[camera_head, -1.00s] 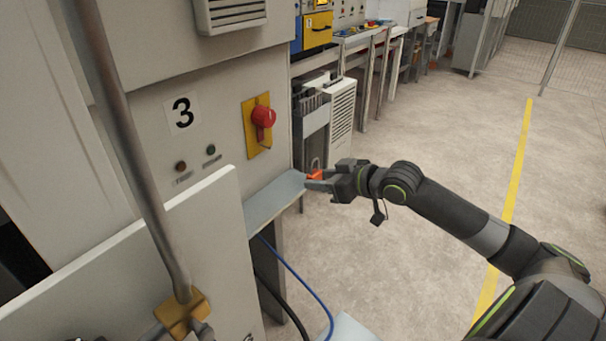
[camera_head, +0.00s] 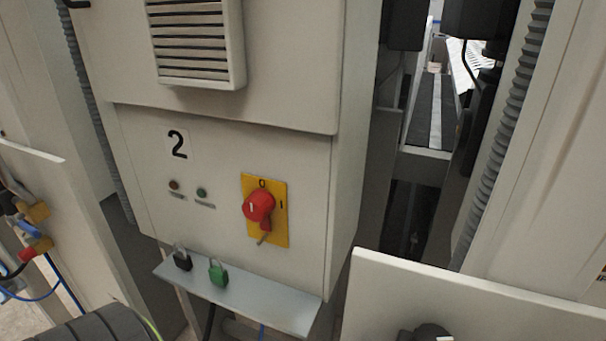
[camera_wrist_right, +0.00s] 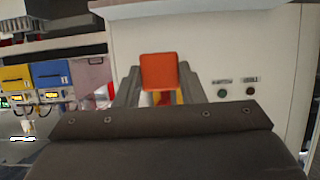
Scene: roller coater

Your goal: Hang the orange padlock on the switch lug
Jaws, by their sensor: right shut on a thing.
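The orange padlock (camera_wrist_right: 159,71) is between the fingertips of my right gripper (camera_wrist_right: 158,88) in the right wrist view. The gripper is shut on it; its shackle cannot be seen. A bit of red and yellow shows behind the padlock, mostly hidden by it. In the head view, a red rotary switch (camera_head: 258,206) sits on a yellow plate (camera_head: 280,213) on the cabinet marked 2. A small metal lug (camera_head: 264,238) sticks out below the knob. Neither gripper shows in the head view.
A grey shelf (camera_head: 290,312) under the switch holds a black padlock (camera_head: 182,261) and a green padlock (camera_head: 218,274). A pale panel (camera_head: 440,295) stands at the right. In the right wrist view, blue and yellow boxes (camera_wrist_right: 50,73) are at the left.

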